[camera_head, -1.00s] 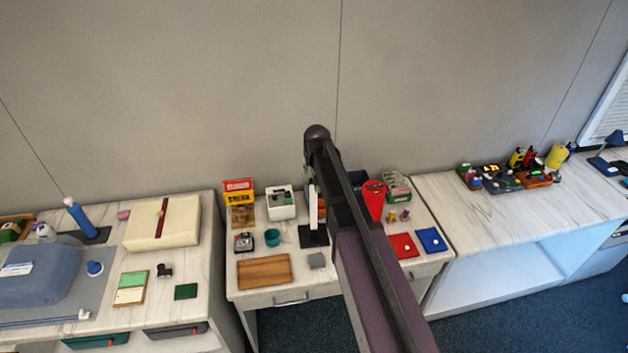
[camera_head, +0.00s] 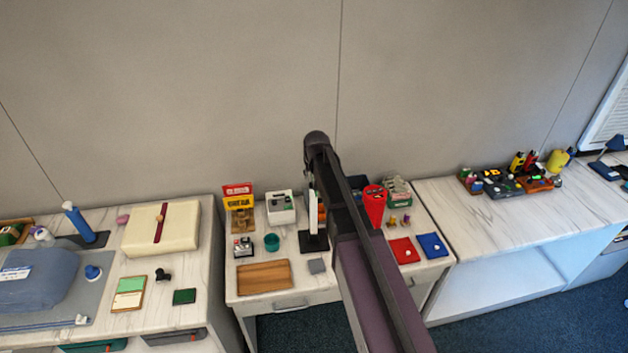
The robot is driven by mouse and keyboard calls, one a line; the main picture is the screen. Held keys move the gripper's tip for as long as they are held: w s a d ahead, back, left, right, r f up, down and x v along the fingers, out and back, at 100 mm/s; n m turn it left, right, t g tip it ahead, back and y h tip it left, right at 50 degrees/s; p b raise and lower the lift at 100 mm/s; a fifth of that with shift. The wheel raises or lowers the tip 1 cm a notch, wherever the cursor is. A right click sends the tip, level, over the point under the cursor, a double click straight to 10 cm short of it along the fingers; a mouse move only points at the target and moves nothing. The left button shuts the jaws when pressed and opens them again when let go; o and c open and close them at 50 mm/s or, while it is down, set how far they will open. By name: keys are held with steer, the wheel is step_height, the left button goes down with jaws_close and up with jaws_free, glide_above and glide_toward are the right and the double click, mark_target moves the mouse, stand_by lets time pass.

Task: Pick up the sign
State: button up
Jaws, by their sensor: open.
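A small red and yellow sign (camera_head: 238,197) stands upright at the back left of the middle table, above a brown wooden piece. It looks like the sign of the task, but its lettering is too small to read. My gripper cannot be made out; the arm hides that part of the table. The sign is in clear view, and nothing touches it from my side.
A cream box (camera_head: 162,229) lies on the left table. The right counter's near part is bare.

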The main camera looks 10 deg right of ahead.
steer(key=shift+f, duration=0.2)
stand_by(0.4)
jaws_close()
